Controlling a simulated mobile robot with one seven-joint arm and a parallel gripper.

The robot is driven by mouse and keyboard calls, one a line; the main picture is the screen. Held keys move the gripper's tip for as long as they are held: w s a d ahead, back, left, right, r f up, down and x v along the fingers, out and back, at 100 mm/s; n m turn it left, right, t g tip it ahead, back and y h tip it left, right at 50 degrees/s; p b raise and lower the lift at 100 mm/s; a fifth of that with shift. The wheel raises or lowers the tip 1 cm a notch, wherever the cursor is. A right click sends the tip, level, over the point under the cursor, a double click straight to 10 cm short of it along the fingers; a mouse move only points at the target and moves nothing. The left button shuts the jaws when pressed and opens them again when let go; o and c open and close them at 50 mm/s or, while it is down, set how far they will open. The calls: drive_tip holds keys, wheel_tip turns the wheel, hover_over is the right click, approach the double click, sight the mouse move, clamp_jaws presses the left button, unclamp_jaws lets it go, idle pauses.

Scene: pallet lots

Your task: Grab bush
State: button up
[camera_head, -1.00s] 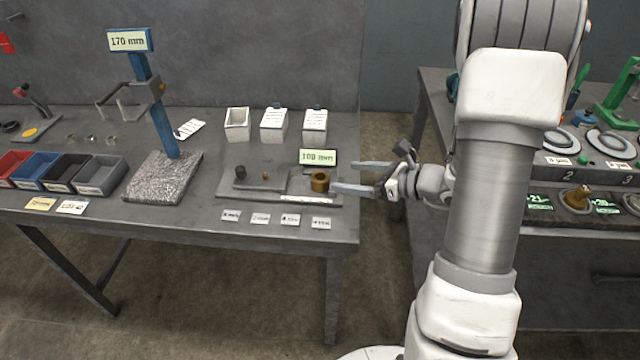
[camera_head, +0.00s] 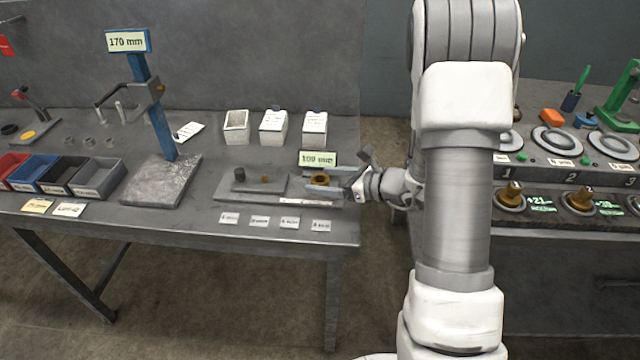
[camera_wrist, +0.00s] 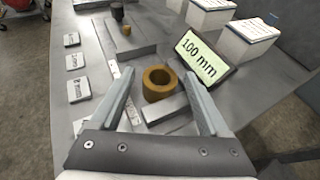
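The bush is a short brass-coloured ring with a hole through it (camera_wrist: 160,83), standing upright on a grey plate fixture. In the head view the bush (camera_head: 319,177) is partly hidden behind a gripper finger. My gripper (camera_wrist: 160,100) is open, with its two fingers spread to the left and right of the bush in the wrist view. A gap shows on each side, and no contact is visible. In the head view my gripper (camera_head: 325,182) reaches in from the right at the fixture's right end.
A "100 mm" sign (camera_wrist: 202,57) stands close beside the bush. A dark cylinder (camera_head: 239,174) and a small brass piece (camera_head: 265,179) sit on the fixture (camera_head: 250,194). White boxes (camera_head: 314,126) stand behind. Small label tiles (camera_head: 289,222) lie in front.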

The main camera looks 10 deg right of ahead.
clamp_jaws()
idle(0.3)
